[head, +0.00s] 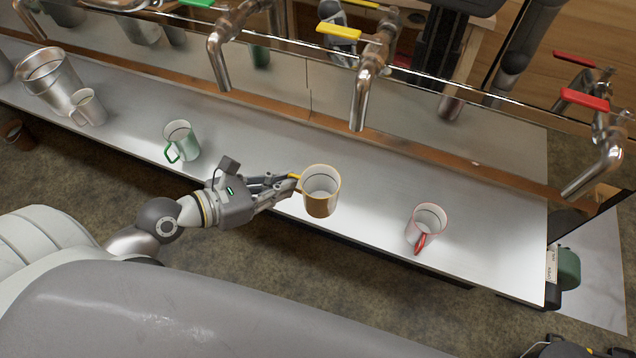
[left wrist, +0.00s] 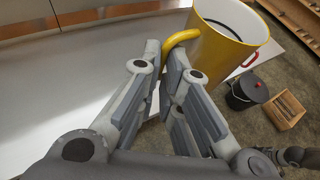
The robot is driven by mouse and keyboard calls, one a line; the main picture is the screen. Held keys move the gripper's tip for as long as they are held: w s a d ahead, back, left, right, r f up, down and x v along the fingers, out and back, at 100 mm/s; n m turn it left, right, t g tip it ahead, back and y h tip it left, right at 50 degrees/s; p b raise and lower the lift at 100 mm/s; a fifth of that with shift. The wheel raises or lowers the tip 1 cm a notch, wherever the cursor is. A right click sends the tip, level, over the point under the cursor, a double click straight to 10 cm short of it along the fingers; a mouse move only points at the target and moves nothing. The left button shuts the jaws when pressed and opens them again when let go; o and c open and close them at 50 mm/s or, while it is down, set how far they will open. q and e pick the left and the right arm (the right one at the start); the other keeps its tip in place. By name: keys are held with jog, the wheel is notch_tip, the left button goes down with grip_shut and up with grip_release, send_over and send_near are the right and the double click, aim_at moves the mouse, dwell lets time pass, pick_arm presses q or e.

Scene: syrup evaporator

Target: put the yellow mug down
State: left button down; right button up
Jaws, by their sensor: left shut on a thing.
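The yellow mug (head: 321,204) is upright near the front edge of the metal shelf (head: 480,255). It also shows at the top right of the left wrist view (left wrist: 217,50), with floor behind it. My left gripper (head: 292,185) is shut on its yellow handle (left wrist: 180,38), to the left of the mug's body. I cannot tell whether the mug's base touches the shelf. Dark parts at the bottom right edge of the head view look like my right gripper (head: 560,348); its fingers do not show clearly.
A red-handled mug (head: 425,226) stands to the right and a green-handled mug (head: 182,143) to the left. A metal bucket (head: 52,84) and another mug (head: 88,107) stand at the far left. Taps hang over the back. Shelf behind the yellow mug is clear.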

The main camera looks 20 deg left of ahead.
pick_arm(q)
jog(key=w+d+f, duration=0.1)
jog(key=w+f, duration=0.1)
jog(key=w+d+f, duration=0.1)
jog(key=w+f, duration=0.1)
jog(key=w, duration=0.1)
jog(key=w+d+f, duration=0.1)
jog(key=w+f, duration=0.2)
jog(key=shift+d, duration=0.1)
jog(key=shift+w+f, duration=0.15)
jog(key=shift+w, duration=0.05)
notch_tip(320, 180, down, 3)
jog(key=shift+w+d+f+b, duration=0.1)
jog(key=shift+w+f+b, duration=0.05)
jog(key=shift+b, duration=0.55)
jog(key=shift+f, duration=0.2)
pick_arm(e)
jog(key=shift+a+f, duration=0.25)
jog(key=shift+f, duration=0.35)
jog(key=shift+d, duration=0.1)
